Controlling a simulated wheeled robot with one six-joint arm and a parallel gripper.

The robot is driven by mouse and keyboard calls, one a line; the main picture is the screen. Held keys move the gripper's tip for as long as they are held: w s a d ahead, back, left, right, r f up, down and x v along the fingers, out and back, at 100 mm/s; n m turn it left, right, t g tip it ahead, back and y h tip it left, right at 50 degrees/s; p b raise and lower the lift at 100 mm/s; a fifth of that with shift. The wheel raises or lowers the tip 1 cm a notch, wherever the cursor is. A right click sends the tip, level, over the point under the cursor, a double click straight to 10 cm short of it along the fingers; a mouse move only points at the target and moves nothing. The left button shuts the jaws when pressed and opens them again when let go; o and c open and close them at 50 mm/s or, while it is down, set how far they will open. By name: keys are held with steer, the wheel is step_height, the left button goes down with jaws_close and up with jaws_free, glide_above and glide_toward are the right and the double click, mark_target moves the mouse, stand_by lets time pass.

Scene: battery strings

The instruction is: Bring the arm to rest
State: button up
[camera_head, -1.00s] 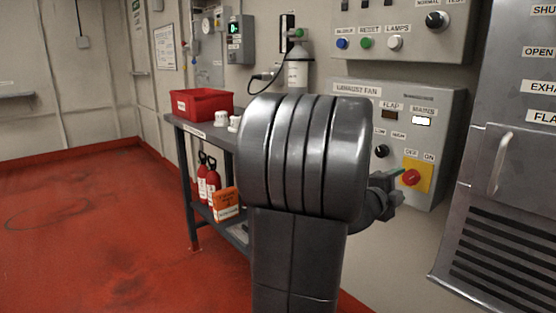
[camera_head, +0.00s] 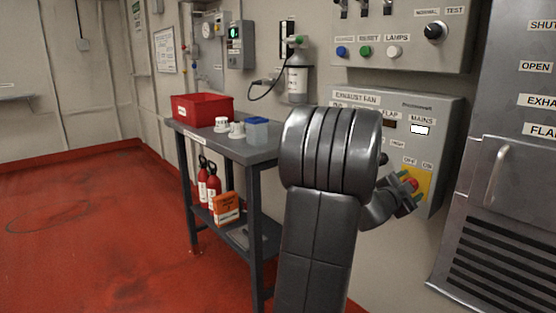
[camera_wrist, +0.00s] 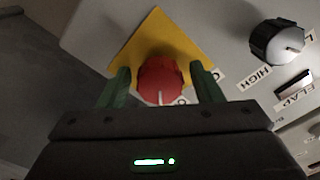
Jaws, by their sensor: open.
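My gripper (camera_head: 409,186) is in front of the exhaust fan panel (camera_head: 438,112), at the red rotary knob (camera_head: 411,184) on its yellow plate (camera_head: 424,179). In the wrist view, my gripper (camera_wrist: 161,85) has its two green fingers apart, one on each side of the red knob (camera_wrist: 161,78). Gaps show between the fingers and the knob, so it is open and holds nothing. I cannot tell how deep the knob sits between the fingertips. The yellow plate (camera_wrist: 150,37) also shows behind it. My arm covers part of the panel in the head view.
A black knob (camera_wrist: 277,42) and a flap switch (camera_wrist: 295,87) sit beside the red knob. A dark table (camera_head: 262,157) with a red bin (camera_head: 202,107) stands left of my arm. A grey cabinet (camera_head: 480,215) is at the right. The red floor (camera_head: 90,220) at left is clear.

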steer(key=n+p, duration=0.2)
steer(key=n, duration=0.3)
steer(key=shift+r+n, duration=0.1)
steer(key=shift+n, duration=0.3)
steer(key=n+p, duration=0.1)
steer(key=n, duration=0.3)
steer(key=shift+n+p, duration=0.35)
steer(key=shift+n, duration=0.05)
steer(key=shift+f, duration=0.25)
